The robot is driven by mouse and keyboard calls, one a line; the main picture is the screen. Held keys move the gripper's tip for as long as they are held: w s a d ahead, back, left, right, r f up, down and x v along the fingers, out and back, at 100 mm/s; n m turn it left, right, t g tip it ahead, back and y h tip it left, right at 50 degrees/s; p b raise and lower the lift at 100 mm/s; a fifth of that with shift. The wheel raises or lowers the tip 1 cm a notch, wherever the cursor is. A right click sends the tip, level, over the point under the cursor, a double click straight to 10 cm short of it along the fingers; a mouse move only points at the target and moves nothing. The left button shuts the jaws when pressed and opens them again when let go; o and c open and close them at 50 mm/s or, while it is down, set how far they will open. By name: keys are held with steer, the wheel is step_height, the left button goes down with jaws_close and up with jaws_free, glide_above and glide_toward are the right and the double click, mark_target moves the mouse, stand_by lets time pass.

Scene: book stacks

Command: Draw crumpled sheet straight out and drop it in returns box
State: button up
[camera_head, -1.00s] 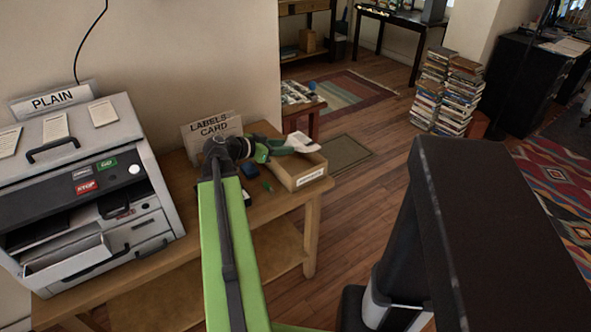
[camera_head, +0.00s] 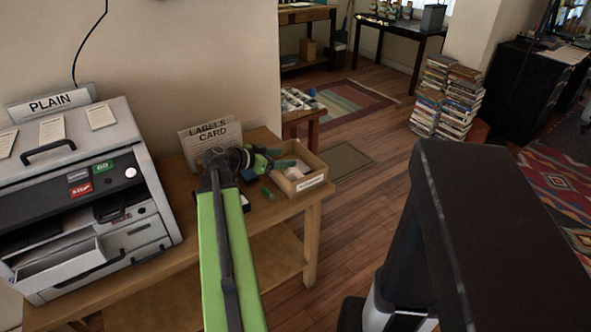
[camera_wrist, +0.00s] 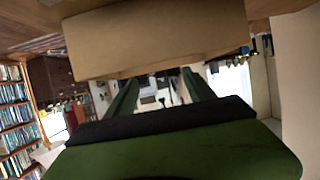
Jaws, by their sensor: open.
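A pale crumpled sheet (camera_head: 294,173) lies inside the small cardboard returns box (camera_head: 311,183) at the right end of the wooden table. My gripper (camera_head: 285,164) is open and empty, with its green fingers at the box's left rim. In the wrist view the box (camera_wrist: 155,40) fills the upper middle, and my gripper (camera_wrist: 158,88) points toward it with its fingers apart. The sheet is hidden in the wrist view. The printer (camera_head: 90,190) stands at the left, with its front tray pulled out.
A "LABELS CARD" sign (camera_head: 212,142) stands behind my arm. Small dark and green items lie on the table (camera_head: 268,210) left of the box. A "PLAIN" sign (camera_head: 50,103) stands on the printer. Stacks of books (camera_head: 450,98) stand on the floor farther off.

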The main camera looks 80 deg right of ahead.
steer(key=p+v, duration=0.4)
steer(key=v, duration=0.7)
steer(key=shift+w+a, duration=0.2)
steer(key=shift+a, duration=0.05)
